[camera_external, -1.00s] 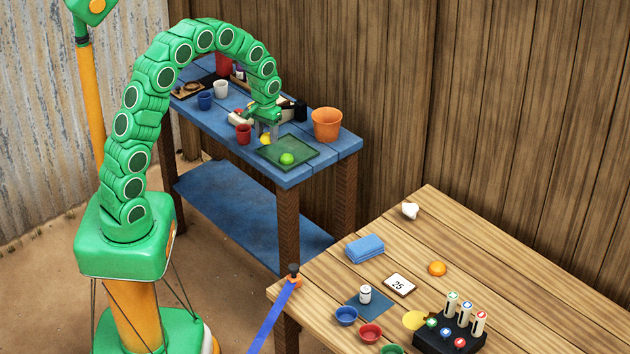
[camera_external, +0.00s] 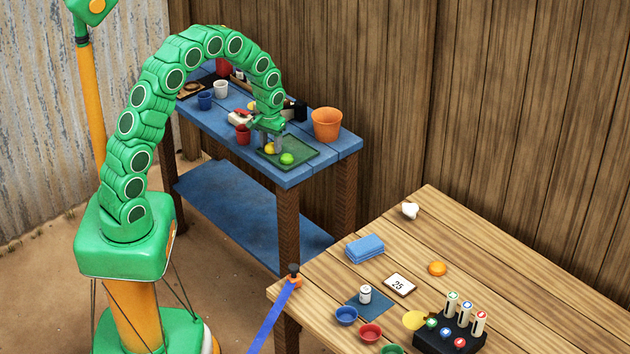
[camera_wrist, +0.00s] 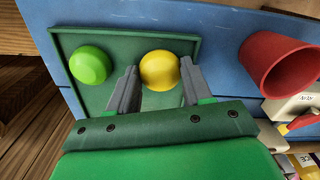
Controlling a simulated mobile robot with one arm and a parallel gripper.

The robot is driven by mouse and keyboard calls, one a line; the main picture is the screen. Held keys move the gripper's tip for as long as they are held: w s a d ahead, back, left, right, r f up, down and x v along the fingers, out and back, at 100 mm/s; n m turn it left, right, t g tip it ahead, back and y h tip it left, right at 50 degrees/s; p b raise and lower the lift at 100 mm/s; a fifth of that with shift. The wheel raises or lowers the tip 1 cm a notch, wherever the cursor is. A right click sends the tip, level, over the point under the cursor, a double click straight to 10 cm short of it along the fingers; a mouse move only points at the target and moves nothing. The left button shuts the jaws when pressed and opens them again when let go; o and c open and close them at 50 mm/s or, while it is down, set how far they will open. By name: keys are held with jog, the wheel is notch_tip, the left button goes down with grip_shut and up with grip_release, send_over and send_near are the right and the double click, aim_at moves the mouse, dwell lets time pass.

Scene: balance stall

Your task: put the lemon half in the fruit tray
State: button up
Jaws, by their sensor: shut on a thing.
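The lemon half (camera_wrist: 160,70) is yellow and sits between the fingertips of my gripper (camera_wrist: 161,84), which is shut on it. In the wrist view it overlaps the green fruit tray (camera_wrist: 125,38). In the outside view the lemon half (camera_external: 270,149) is at the left part of the tray (camera_external: 306,148), partly hidden by my gripper (camera_external: 274,145). Whether it touches the tray floor I cannot tell. A green fruit (camera_wrist: 90,64) lies in the tray beside the lemon half; it also shows in the outside view (camera_external: 287,158).
On the blue bench, a red cup (camera_external: 243,134) stands left of the tray and an orange pot (camera_external: 327,124) stands right of it. A blue cup (camera_external: 205,100) and a white cup (camera_external: 221,88) are further back. A wooden table (camera_external: 470,240) holds other items.

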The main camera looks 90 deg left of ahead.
aim_at(271, 145)
jog(key=shift+f, duration=0.15)
jog(key=o, duration=1)
notch_tip(271, 145, up, 12)
jog(key=shift+r, duration=0.2)
